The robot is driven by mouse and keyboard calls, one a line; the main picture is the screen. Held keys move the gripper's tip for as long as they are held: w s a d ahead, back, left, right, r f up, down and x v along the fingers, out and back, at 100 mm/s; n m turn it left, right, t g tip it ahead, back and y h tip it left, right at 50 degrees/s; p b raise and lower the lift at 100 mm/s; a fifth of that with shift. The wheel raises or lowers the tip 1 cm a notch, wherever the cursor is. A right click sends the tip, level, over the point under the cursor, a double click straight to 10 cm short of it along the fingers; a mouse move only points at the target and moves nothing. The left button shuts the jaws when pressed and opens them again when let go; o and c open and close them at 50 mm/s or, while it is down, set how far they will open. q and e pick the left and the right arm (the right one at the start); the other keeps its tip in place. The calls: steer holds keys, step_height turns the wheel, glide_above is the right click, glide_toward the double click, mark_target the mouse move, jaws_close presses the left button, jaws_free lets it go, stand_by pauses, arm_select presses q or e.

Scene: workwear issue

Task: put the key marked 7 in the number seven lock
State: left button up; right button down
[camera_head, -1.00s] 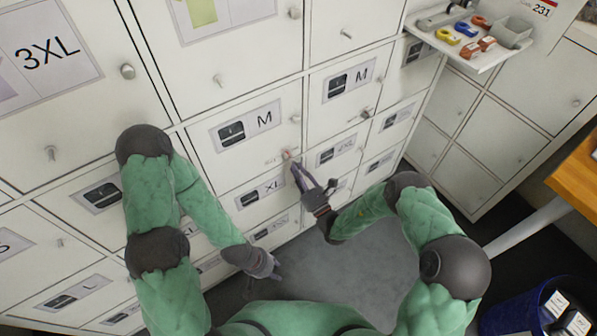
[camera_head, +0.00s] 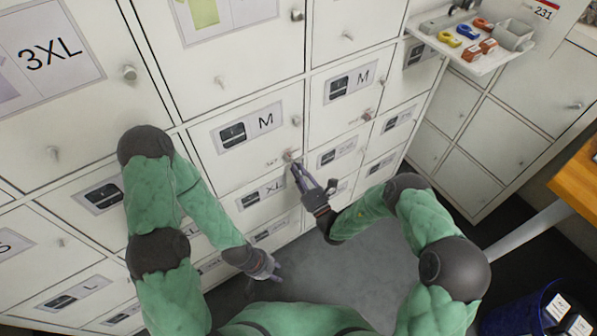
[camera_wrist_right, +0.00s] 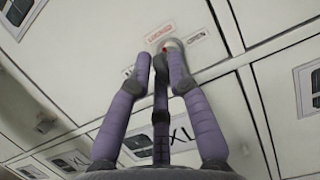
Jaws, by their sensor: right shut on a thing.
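My right gripper (camera_head: 292,166) is at the lock (camera_head: 288,155) near the lower right of a locker door marked M. In the right wrist view, the fingers of this gripper (camera_wrist_right: 160,68) reach up to a round lock (camera_wrist_right: 173,45) between two small labels, one reading "LOCKED" and one "OPEN". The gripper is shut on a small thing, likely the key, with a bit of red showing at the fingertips. The fingers hide most of it, and no number is readable on it or the lock. My left gripper (camera_head: 274,275) hangs low, open and empty, away from the doors.
Several locker doors with knobs and size labels surround the lock. Another lock with a reddish piece (camera_head: 366,116) is on the door to the right. A shelf (camera_head: 487,57) at the upper right holds coloured items and a grey box. A blue bin (camera_head: 510,318) stands lower right.

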steer(key=shift+w+a, duration=0.4)
steer(key=shift+w, duration=0.2)
stand_by(2.0)
